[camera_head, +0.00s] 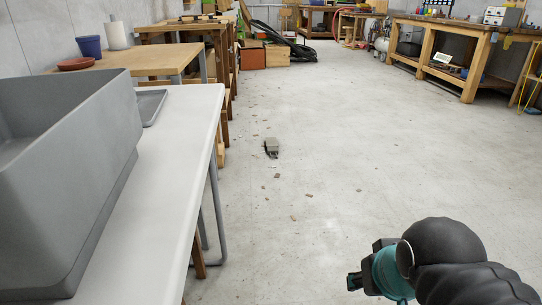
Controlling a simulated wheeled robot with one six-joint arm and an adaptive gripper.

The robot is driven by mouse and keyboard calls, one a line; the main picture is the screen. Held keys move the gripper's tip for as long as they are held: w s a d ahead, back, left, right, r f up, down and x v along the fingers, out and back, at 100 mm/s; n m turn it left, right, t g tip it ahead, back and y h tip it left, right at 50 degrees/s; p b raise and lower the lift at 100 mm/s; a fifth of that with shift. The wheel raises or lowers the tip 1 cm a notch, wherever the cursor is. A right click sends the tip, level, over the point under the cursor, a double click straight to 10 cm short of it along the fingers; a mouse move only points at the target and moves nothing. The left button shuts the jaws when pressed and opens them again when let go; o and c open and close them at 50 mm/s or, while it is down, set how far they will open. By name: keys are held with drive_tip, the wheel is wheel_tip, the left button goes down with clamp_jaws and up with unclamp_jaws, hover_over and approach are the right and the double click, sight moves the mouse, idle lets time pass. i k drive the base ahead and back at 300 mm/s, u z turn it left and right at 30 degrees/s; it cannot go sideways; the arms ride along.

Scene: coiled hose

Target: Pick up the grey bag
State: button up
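A small grey object (271,146) lies on the floor near the middle of the view, with a dark part at its lower end. It is too small to tell for sure whether it is the grey bag. My gripper (354,282) is at the lower right, at the end of my black and teal arm, well apart from that object and nearer to me. Its fingers are small and mostly hidden, so I cannot see whether they are open or shut.
A white table (165,170) with a large grey tub (75,150) and a grey tray (150,106) stands close on the left. Small debris (294,218) dots the floor. Workbenches (440,70) line the back right. The floor (400,160) in the middle and right is mostly clear.

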sight(272, 144)
drive_tip(key=u, duration=0.2)
drive_tip(key=i, duration=1.6)
